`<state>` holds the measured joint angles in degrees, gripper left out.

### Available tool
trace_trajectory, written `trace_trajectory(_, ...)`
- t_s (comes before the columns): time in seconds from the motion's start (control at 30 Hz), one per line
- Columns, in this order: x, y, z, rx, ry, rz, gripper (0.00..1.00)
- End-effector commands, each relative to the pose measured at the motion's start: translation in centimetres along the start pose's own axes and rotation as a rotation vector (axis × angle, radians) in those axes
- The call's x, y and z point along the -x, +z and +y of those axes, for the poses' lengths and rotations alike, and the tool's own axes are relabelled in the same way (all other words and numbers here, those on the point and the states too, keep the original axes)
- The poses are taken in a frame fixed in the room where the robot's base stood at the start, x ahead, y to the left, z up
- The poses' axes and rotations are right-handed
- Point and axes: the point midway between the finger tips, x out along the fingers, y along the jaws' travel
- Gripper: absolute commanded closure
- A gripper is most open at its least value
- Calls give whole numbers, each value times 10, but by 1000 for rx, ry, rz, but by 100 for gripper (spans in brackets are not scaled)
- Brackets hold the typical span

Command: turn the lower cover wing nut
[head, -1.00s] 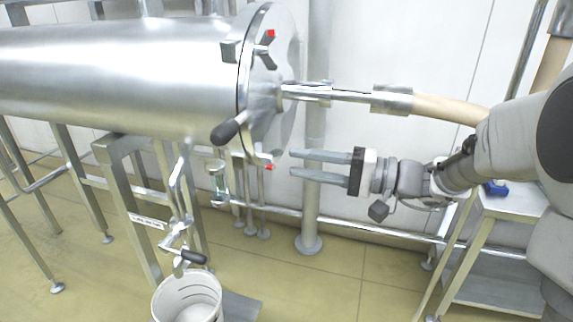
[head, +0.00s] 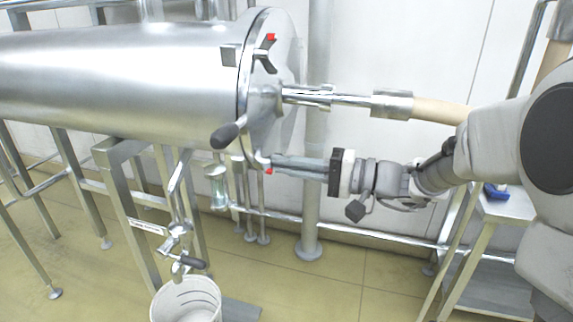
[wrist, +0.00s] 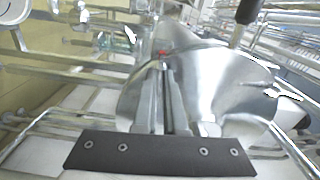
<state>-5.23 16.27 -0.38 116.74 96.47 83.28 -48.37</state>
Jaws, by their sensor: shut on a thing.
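The lower cover wing nut (head: 268,169) has a red mark and sits at the bottom edge of the round end cover (head: 272,110) of the steel vessel. My gripper (head: 274,164) reaches in from the right, with its fingers closed together and their tips at the nut. In the wrist view the long fingers (wrist: 164,68) run to the red mark (wrist: 163,53), and the tips hide most of the nut. The upper wing nut (head: 266,55), also with a red mark, stands apart near the top of the cover.
A black-handled lever (head: 228,134) sticks out just left of the lower nut. A pipe with a tan hose (head: 440,109) runs from the cover above my gripper. A white bucket (head: 187,302) stands below a valve. A steel cart (head: 485,265) is at right.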

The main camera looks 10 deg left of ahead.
Motion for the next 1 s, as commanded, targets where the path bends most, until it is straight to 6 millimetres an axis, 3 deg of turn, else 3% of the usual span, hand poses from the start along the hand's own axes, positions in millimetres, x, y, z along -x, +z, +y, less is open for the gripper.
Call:
trace_trajectory(0.47,0,0,-2,-73,0,1,100)
trace_trajectory(1.0,1,-1,-5,-531,0,2,100)
